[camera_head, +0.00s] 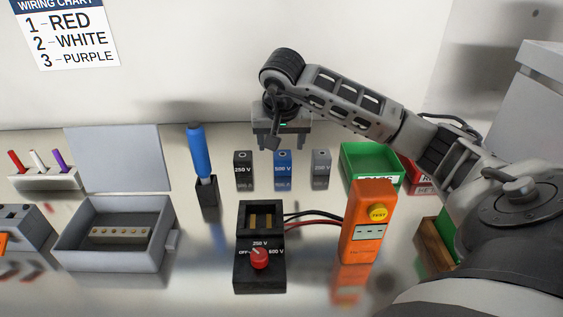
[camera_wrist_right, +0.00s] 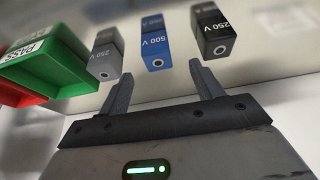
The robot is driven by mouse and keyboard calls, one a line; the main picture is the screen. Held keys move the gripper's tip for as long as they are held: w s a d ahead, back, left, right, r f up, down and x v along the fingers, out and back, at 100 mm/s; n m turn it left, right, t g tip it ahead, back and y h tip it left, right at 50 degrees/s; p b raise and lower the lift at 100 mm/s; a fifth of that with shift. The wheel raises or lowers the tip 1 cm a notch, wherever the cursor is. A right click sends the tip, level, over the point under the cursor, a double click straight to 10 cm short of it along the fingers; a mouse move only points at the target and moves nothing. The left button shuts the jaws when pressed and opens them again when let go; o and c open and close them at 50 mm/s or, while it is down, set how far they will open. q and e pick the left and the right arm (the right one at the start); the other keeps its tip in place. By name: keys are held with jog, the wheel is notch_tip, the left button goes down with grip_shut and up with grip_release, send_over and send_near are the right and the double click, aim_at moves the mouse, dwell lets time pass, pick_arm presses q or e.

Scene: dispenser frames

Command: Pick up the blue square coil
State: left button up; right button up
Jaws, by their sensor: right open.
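The blue square coil (camera_head: 282,170), marked 500 V, stands upright on the bench between a black 250 V block (camera_head: 243,170) and a grey 250 V block (camera_head: 321,169). It also shows in the right wrist view (camera_wrist_right: 154,40). My right gripper (camera_head: 282,143) is open and empty, behind and above the blue coil in the head view. In the right wrist view its two fingers (camera_wrist_right: 160,88) are spread wide, with the blue coil ahead between them and apart from both. My left gripper is not in view.
A green tray (camera_head: 372,166) and a red tray (camera_head: 424,178) stand to the right. A black tester (camera_head: 260,276) with a red knob is in front, wired to an orange meter (camera_head: 361,240). A blue-handled tool (camera_head: 199,152) stands left, beside an open grey box (camera_head: 80,250).

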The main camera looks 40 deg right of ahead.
aim_at(283, 155)
jog(key=shift+d+p+x, duration=0.2)
jog(key=shift+p+x, duration=0.05)
jog(key=shift+x, duration=1.25)
jog(key=shift+d+p+x, duration=0.2)
jog(key=shift+x, duration=1.35)
jog(key=shift+r, duration=0.2)
jog(key=c, duration=1.2)
